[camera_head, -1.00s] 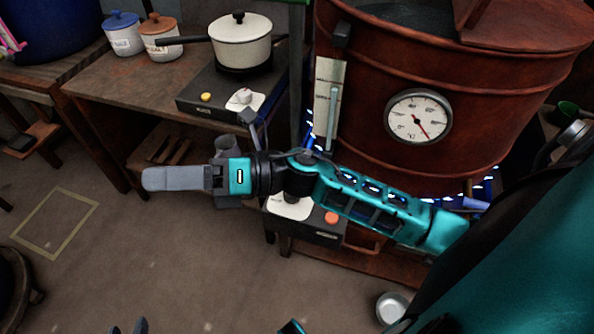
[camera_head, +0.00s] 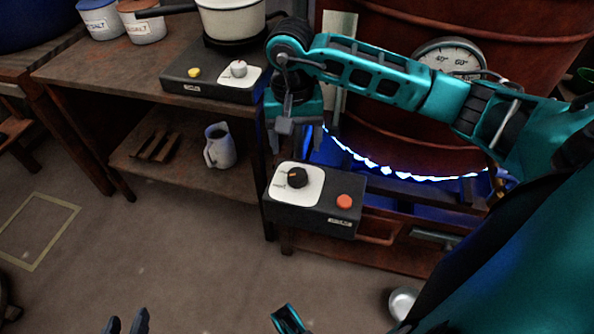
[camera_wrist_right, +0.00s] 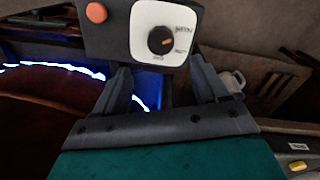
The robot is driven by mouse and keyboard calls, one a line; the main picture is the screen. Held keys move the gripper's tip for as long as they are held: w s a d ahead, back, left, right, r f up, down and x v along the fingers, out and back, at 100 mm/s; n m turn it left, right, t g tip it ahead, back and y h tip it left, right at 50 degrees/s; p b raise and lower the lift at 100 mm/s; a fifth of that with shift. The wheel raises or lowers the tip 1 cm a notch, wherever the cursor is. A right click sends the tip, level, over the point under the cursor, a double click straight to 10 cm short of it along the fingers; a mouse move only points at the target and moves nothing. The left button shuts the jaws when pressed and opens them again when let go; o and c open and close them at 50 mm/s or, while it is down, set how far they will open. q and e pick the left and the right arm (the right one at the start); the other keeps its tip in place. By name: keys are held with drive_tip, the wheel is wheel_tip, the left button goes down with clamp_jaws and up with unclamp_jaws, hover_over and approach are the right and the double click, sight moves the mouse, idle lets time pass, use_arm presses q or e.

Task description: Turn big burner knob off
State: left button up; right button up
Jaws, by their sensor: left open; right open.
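The big burner knob (camera_head: 297,177) is a black dial with an orange mark, on a white plate of a dark control box (camera_head: 315,222) in front of the big red vat. Blue flames (camera_head: 400,175) burn under the vat. My right gripper (camera_head: 292,146) points down just above and behind the knob, open and empty. In the right wrist view the knob (camera_wrist_right: 161,40) shows beyond the two spread fingers, apart from them, its orange mark pointing toward the right. My left gripper (camera_head: 127,322) is open and empty at the bottom edge, only its fingertips visible.
An orange button (camera_head: 344,201) sits beside the knob. A jug (camera_head: 220,146) stands on the lower shelf. The floor in front is clear.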

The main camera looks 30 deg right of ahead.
sight(297, 173)
wheel_tip(297, 173, down, 8)
drive_tip(key=shift+s+f+b, duration=0.1)
drive_tip(key=shift+b, duration=0.8)
drive_tip(key=shift+d+f, duration=0.1)
drive_tip(key=shift+f, duration=0.2)
use_arm(q)
drive_tip(key=shift+w+d+f+h, duration=0.25)
drive_tip(key=shift+w+d+h, duration=0.05)
drive_tip(key=shift+d, duration=0.2)
use_arm(e)
drive_tip(key=shift+f, duration=0.15)
drive_tip(key=shift+c, duration=0.4)
drive_tip(key=c, duration=1)
use_arm(q)
drive_tip(key=shift+a+f, duration=0.15)
drive_tip(key=shift+f, duration=0.05)
